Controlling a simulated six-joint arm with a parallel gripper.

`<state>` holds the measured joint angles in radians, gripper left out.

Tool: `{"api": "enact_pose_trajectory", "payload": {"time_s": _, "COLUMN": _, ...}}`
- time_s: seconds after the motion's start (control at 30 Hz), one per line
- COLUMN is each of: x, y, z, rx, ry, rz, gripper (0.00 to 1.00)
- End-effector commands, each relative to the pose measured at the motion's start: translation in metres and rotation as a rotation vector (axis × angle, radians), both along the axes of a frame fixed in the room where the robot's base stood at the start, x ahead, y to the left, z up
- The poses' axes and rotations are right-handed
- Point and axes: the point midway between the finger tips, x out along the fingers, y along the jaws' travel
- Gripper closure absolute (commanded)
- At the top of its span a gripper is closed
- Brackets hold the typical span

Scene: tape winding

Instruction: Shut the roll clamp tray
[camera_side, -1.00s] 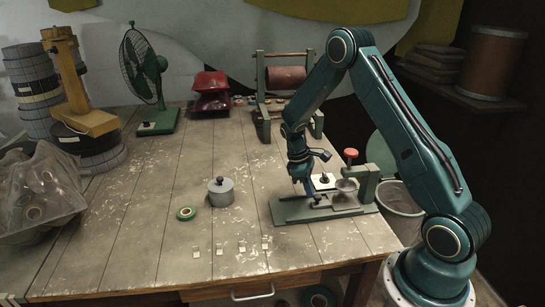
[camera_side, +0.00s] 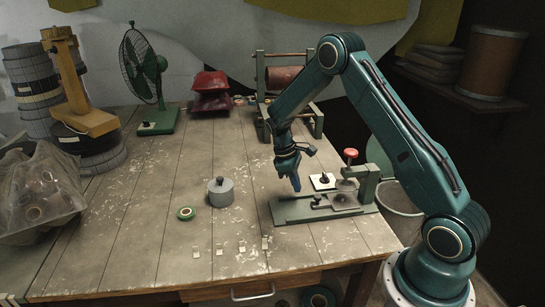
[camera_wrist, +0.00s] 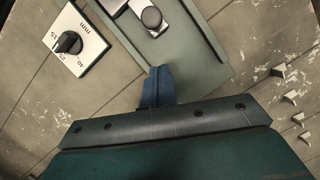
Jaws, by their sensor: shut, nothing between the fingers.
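The roll clamp (camera_side: 365,185) is a green bench device with a long flat base, an upright post and a red knob on top. Its tray (camera_side: 330,203) is a grey metal slide with a dark round knob at its left end. In the wrist view, the tray (camera_wrist: 132,6) and its knob (camera_wrist: 152,17) show at the top over the green base. Whether the tray is fully in under the post is unclear. My gripper (camera_side: 296,188) is shut and empty, left of the tray knob. Its blue fingertips (camera_wrist: 161,72) point at the base's end, apart from the knob.
A white dial card (camera_side: 322,181) with a black knob lies behind the base. Several small pale clips (camera_side: 242,247) lie near the front edge.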

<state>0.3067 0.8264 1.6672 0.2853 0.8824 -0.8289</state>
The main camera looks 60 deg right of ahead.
Motion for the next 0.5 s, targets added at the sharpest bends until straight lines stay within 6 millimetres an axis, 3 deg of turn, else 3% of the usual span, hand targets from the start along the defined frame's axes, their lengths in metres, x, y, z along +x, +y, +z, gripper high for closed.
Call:
{"api": "enact_pose_trajectory", "payload": {"time_s": 0.2, "x": 0.013, "y": 0.003, "z": 0.041, "rx": -0.002, "ry": -0.007, "rz": 0.0, "gripper": 1.0}}
{"api": "enact_pose_trajectory", "payload": {"time_s": 0.5, "x": 0.025, "y": 0.008, "z": 0.08, "rx": -0.002, "ry": -0.006, "rz": 0.0, "gripper": 1.0}}
